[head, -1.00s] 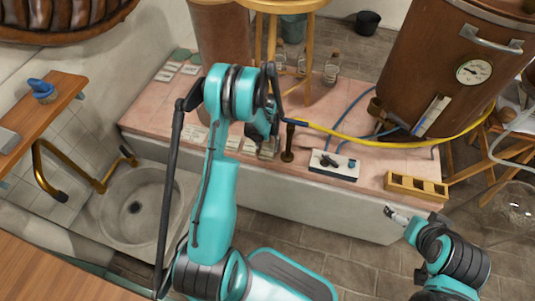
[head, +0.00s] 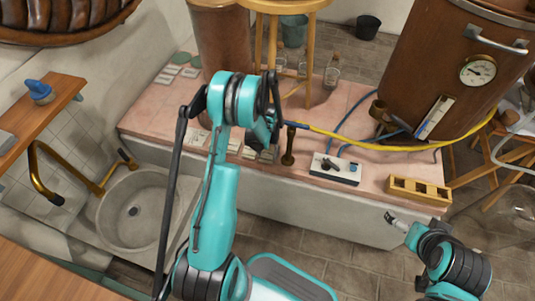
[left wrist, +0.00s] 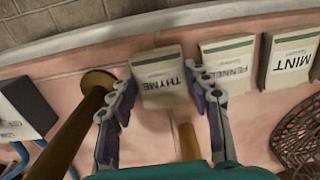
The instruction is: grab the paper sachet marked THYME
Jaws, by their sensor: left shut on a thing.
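The paper sachet marked THYME (left wrist: 163,88) is pale with a dark green band, and its lettering is upside down in the left wrist view. My left gripper (left wrist: 160,76) has one fingertip at each side edge of it and is shut on it. In the head view the left gripper is mostly hidden behind its own arm, low over the row of sachets. A FENNEL sachet (left wrist: 229,68) stands right beside the gripper's right finger, and a MINT sachet (left wrist: 291,62) is further right. My right gripper (head: 391,218) is at the lower right, away from the sachets; its jaw state is unclear.
A brass upright piece (left wrist: 92,88) stands close to the left finger. In the head view, a white switch box (head: 335,168), a yellow hose (head: 350,141) and a wooden rack (head: 418,190) lie to the right on the pink ledge. A stone sink (head: 118,232) is at left.

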